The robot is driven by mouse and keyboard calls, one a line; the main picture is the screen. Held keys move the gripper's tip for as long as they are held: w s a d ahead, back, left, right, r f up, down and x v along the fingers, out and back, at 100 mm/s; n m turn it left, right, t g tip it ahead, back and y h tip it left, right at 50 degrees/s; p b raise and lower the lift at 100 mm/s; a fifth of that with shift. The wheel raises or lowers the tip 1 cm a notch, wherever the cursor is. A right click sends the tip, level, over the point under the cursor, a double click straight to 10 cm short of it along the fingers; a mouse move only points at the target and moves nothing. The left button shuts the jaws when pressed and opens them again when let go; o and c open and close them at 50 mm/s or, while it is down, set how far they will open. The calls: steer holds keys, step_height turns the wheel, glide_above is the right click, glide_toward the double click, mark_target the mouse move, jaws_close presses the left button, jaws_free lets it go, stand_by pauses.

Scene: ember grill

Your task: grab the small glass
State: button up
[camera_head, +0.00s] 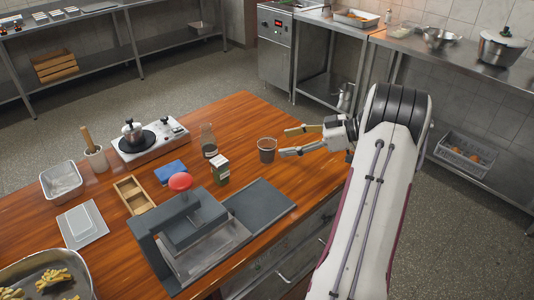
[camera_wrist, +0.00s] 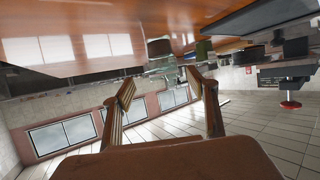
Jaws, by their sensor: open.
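The small glass (camera_head: 267,150) is a grey, see-through tumbler standing upright on the wooden table (camera_head: 236,118). My gripper (camera_head: 284,142) is open and empty, just right of the glass, with its fingers pointing at it. In the wrist view, which is turned nearly upside down, a see-through shape that looks like the glass (camera_wrist: 162,64) shows ahead, between the two open fingers of my gripper (camera_wrist: 160,86). I see no finger touching the glass, and its exact distance is hard to tell.
A dark press with a red knob (camera_head: 180,181) and a dark flat board (camera_head: 258,205) are nearer the front. The table behind the glass is clear.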

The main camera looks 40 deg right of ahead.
mark_target(274, 160)
steer(key=shift+w+a+f, duration=0.1)
steer(key=shift+w+a, duration=0.05)
steer(key=shift+s+f+x, duration=0.15)
steer(key=shift+x, duration=1.15)
steer(key=shift+s+f+x, duration=0.1)
steer(key=shift+f+x, duration=0.05)
steer(key=shift+x, duration=1.15)
steer(key=shift+a, duration=0.2)
steer(key=c, duration=1.3)
